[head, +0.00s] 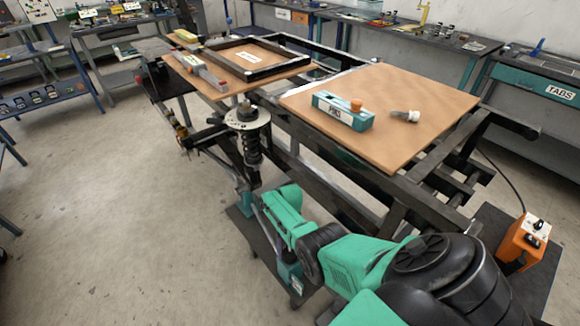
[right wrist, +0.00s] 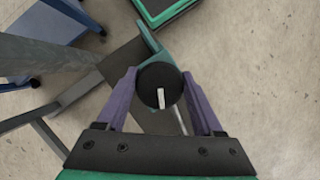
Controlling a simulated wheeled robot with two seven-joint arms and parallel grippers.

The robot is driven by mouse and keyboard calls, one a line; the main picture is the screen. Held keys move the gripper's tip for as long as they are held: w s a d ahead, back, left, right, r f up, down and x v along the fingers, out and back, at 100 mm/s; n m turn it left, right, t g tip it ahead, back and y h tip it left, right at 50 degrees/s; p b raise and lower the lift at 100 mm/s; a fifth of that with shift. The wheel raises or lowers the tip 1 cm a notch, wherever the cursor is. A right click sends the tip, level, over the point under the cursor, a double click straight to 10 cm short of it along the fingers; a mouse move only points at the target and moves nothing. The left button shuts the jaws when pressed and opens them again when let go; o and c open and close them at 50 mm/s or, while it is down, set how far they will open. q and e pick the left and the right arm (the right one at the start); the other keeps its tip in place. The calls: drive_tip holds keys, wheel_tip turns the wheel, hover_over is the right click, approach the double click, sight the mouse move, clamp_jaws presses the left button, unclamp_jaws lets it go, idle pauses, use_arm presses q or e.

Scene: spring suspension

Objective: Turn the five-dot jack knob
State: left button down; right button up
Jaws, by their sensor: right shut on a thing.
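A black round knob (right wrist: 158,78) with a white pointer mark sits between the purple fingers of my right gripper (right wrist: 161,92) in the right wrist view. The fingers are shut on its sides. A teal jack part (right wrist: 149,42) shows just beyond the knob. In the head view my green right arm reaches from the lower right, and its gripper (head: 258,203) is beside a teal jack (head: 244,201) below the coil spring (head: 252,150). The fingertips are too small to make out there. No five-dot mark is readable. My left gripper is not in view.
The black frame carries a wooden board (head: 430,100) with a teal box (head: 342,112). Another teal piece (head: 290,276) stands on the dark low platform, close under my right arm. An orange control box (head: 524,242) stands at the right. The floor at left is clear.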

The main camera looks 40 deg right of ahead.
drive_tip(key=n+h, duration=0.1)
drive_tip(key=n, duration=0.1)
drive_tip(key=n+g+h, duration=0.1)
drive_tip(key=n, duration=0.2)
drive_tip(key=shift+n, duration=0.3)
drive_tip(key=n+h, duration=0.1)
drive_tip(key=n, duration=0.1)
drive_tip(key=n+h+p, duration=0.1)
drive_tip(key=n, duration=0.2)
drive_tip(key=shift+r, duration=0.15)
drive_tip(key=n+h+p, duration=0.1)
drive_tip(key=n+p, duration=0.1)
drive_tip(key=n, duration=0.2)
drive_tip(key=shift+d+t, duration=0.1)
drive_tip(key=shift+t, duration=0.3)
drive_tip(key=n+t+h+p, duration=0.1)
drive_tip(key=n+p, duration=0.1)
drive_tip(key=n, duration=0.1)
drive_tip(key=shift+n, duration=0.3)
drive_tip(key=n+t+h+p, duration=0.1)
drive_tip(key=n, duration=0.2)
drive_tip(key=shift+p, duration=0.35)
drive_tip(key=shift+n+t+p, duration=0.5)
drive_tip(key=shift+n+t, duration=0.1)
drive_tip(key=shift+n, duration=0.8)
drive_tip(key=shift+w, duration=0.1)
drive_tip(key=o, duration=1.4)
